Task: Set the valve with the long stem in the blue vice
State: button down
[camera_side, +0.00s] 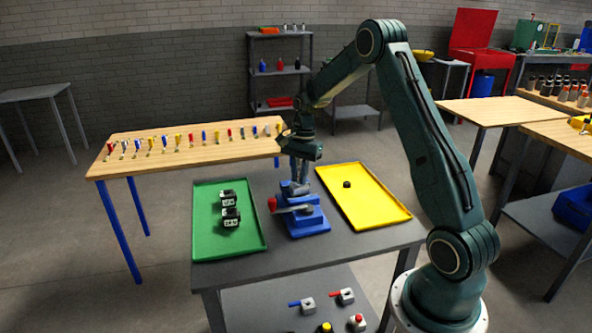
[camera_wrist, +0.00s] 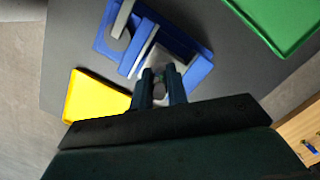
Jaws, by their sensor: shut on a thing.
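The blue vice (camera_side: 312,226) stands on the grey table between the green and yellow trays; a red-knobbed handle (camera_side: 272,204) shows at its side. It also shows in the wrist view (camera_wrist: 102,38), with grey jaws. My gripper (camera_side: 299,177) points down over the vice jaws. In the wrist view my gripper (camera_wrist: 160,76) is shut on a small greyish, partly green piece, which looks like a valve. The fingers hide most of it, so I cannot tell its stem length or whether it touches the jaws.
The yellow tray (camera_side: 385,215) holds a small black round part (camera_side: 347,184). Several small parts with colored handles lie on the shelf below. A wooden bench (camera_side: 205,152) with a row of tools stands behind.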

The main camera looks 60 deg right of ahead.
jog(key=shift+f, duration=0.6)
jog(key=c, duration=1.3)
grip_release()
jog(key=shift+r, duration=0.1)
notch_tip(320, 180, up, 14)
jog(key=d, duration=0.2)
jog(key=shift+f, duration=0.25)
